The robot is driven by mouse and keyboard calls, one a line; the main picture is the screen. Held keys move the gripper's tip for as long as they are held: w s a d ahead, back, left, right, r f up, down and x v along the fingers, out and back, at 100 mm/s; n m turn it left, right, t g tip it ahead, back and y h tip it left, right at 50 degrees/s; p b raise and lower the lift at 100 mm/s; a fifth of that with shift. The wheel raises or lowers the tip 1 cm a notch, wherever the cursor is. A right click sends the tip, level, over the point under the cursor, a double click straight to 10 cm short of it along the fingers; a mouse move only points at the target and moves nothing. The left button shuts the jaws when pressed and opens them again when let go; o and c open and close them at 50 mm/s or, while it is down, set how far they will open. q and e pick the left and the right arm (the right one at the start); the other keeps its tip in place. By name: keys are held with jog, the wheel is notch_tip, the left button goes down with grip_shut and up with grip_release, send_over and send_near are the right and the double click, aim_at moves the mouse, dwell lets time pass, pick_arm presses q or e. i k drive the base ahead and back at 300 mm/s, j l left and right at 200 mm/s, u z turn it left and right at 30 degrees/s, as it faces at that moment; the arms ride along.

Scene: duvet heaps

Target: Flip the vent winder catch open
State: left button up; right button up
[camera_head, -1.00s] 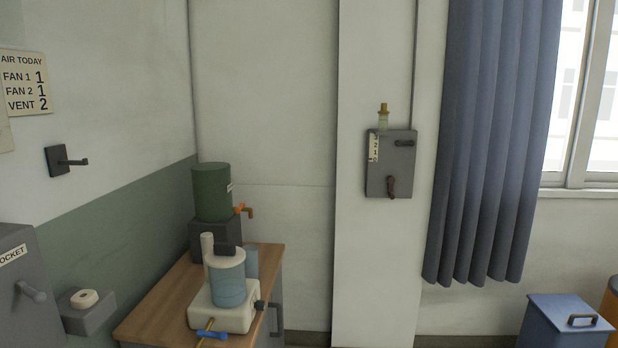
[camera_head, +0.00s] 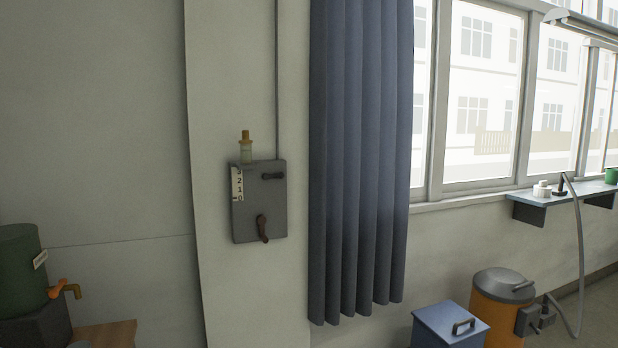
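The vent winder looks to be the grey wall box (camera_head: 258,222) on the pale pillar, left of the curtain. A white scale strip (camera_head: 238,186) with numbers runs down its left edge. A dark catch-like lever (camera_head: 272,176) lies roughly level at its upper right. A brown crank handle (camera_head: 263,229) hangs down on its lower front. A small pale bottle with a brass top (camera_head: 246,147) stands on the box. I cannot tell how the catch is set. Neither gripper is in view.
A blue-grey curtain (camera_head: 360,150) hangs right of the box. A blue lidded bin (camera_head: 449,326) and an orange drum (camera_head: 500,312) with a hose stand on the floor at lower right. A green urn (camera_head: 18,272) with an orange tap is at lower left. A shelf (camera_head: 560,195) runs under the windows.

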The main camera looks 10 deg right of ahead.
aim_at(281, 175)
jog(key=i+l+z, duration=0.25)
jog(key=i, duration=0.8)
jog(key=i+l+z, duration=0.15)
jog(key=i+z, duration=0.15)
jog(key=i, duration=0.8)
